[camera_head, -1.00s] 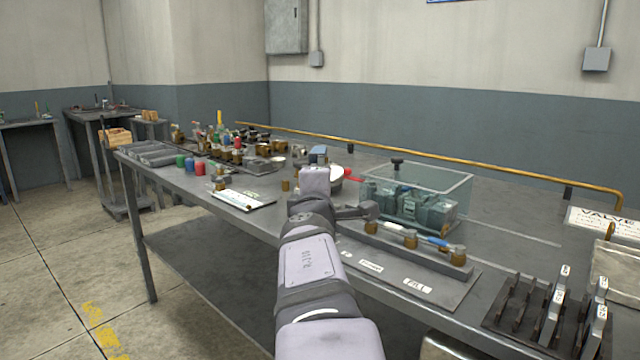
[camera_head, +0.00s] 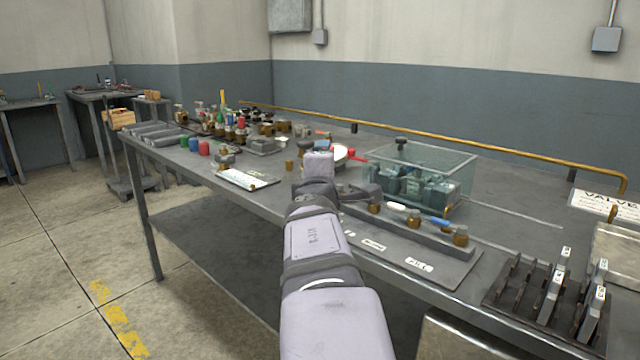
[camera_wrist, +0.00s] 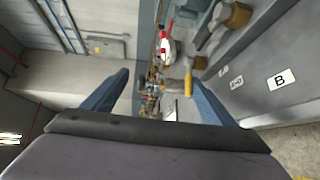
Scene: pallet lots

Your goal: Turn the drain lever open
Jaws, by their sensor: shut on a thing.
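The valve bar (camera_head: 440,238) lies along the near table edge, with brass valves on it. A white handle (camera_head: 397,206) and a blue handle (camera_head: 434,221) show along it. A dark grey lever-like part (camera_head: 358,190) is beside my arm at the leftmost valve. I cannot tell which lever is the drain lever. In the wrist view my gripper (camera_wrist: 160,78) has its two blue-grey fingers far apart. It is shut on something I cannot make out. The head view does not show the fingertips clearly.
A clear tank (camera_head: 455,165) stands behind the bar. A brass pipe (camera_head: 480,145) runs along the table's back. A rack with tagged plates (camera_head: 545,300) is at the right front. Bottles and rollers (camera_head: 165,137) fill the left. Bare tabletop lies right of the tank.

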